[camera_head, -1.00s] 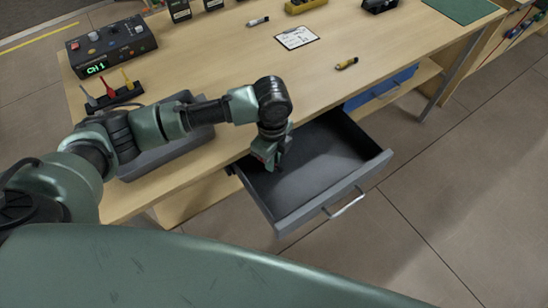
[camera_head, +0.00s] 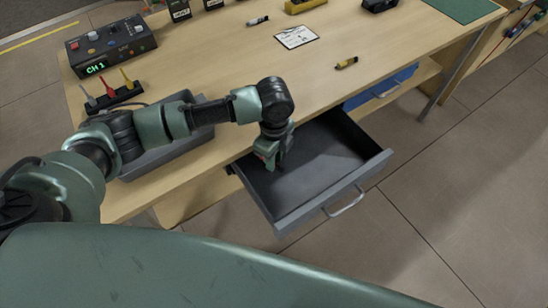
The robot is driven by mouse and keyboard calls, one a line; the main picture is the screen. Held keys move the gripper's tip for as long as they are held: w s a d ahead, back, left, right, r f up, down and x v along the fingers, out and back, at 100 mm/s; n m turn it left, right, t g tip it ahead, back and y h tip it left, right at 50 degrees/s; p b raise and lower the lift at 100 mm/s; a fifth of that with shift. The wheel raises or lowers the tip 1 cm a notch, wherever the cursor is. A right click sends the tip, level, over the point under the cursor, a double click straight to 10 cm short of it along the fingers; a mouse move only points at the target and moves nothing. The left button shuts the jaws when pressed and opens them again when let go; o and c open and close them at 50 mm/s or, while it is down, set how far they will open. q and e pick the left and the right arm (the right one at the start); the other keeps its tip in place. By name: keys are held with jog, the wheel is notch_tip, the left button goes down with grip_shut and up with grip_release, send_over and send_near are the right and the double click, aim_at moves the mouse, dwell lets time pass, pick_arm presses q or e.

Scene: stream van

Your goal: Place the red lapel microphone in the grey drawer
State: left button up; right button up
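The grey drawer (camera_head: 310,172) is pulled out from under the table front, and its visible floor looks bare. My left gripper (camera_head: 270,164) points down over the drawer's left rear part; its fingertips are small and dark, so I cannot tell whether they are open or hold something. A small reddish patch shows at the gripper, too small to identify. A red slender piece (camera_head: 106,84) stands in a black rack (camera_head: 112,98) at the table's left, between a grey and a yellow one; I cannot tell whether it is the red lapel microphone. My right gripper is not in view.
A grey tray (camera_head: 168,152) lies on the table, partly behind my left arm. A control box (camera_head: 112,45) showing CH 1 is at the back left. A blue drawer (camera_head: 380,88) sits right of the grey one. The table's middle is mostly clear.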

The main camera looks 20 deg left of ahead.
pick_arm(q)
notch_tip(320, 180, up, 12)
dwell(0.4)
dwell(0.4)
